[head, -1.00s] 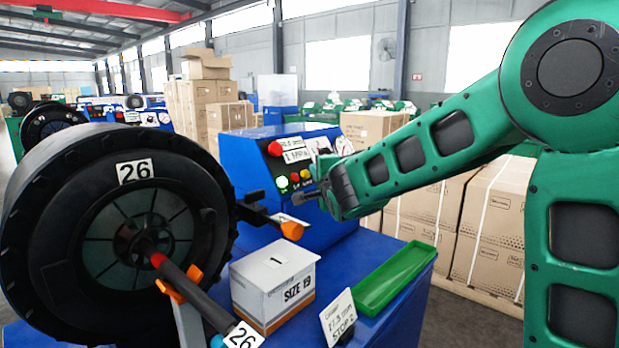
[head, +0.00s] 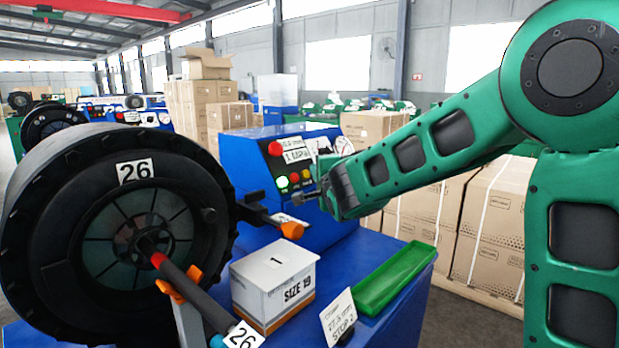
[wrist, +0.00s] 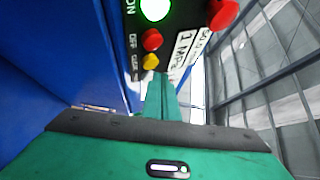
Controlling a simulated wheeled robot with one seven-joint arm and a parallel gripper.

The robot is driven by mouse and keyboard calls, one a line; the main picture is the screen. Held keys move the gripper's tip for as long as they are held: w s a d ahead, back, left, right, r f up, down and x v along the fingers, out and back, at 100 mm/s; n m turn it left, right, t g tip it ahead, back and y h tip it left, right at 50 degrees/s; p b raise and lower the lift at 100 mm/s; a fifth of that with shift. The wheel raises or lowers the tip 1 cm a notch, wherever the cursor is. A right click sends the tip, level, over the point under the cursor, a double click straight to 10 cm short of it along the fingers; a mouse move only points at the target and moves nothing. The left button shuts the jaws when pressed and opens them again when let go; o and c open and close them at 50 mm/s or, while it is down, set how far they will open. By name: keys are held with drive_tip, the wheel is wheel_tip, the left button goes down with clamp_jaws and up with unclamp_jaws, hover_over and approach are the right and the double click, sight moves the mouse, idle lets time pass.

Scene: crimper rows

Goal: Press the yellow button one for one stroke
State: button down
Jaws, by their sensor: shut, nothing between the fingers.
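The yellow button (wrist: 150,61) sits on the blue control box (head: 240,165), in line with a red button (wrist: 151,40) and a lit green button (wrist: 155,8). In the head view the yellow button (head: 305,174) is small beside my gripper. My gripper (head: 306,195) is shut and empty, its tip at the panel. In the wrist view its green fingers (wrist: 158,80) end right by the yellow button; I cannot tell whether they touch it. The black crimper head (head: 110,230), marked 26, holds a dark hose (head: 190,288) with a red band in its centre.
A big red knob (wrist: 222,12) stands out near the pressure label. A white box (head: 272,285), a green tray (head: 395,278) and a standing card (head: 338,318) are on the blue bench. Orange-tipped black bar (head: 265,218) juts out left of my gripper. Cartons (head: 425,215) stand behind.

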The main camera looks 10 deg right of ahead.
drive_tip(key=shift+f, duration=0.1)
drive_tip(key=shift+w+a+f, duration=0.1)
drive_tip(key=shift+w+a, duration=0.05)
drive_tip(key=shift+a, duration=0.05)
drive_tip(key=shift+w+a+f, duration=0.25)
drive_tip(key=shift+w, duration=0.05)
idle(1.1)
drive_tip(key=shift+s, duration=0.1)
drive_tip(key=shift+s+d+r, duration=0.45)
drive_tip(key=shift+s, duration=0.05)
idle(0.4)
drive_tip(key=s+d+r, duration=0.2)
drive_tip(key=s+r, duration=0.1)
drive_tip(key=shift+s+d, duration=0.2)
drive_tip(key=shift+d, duration=0.05)
drive_tip(key=shift+f, duration=0.1)
idle(1.5)
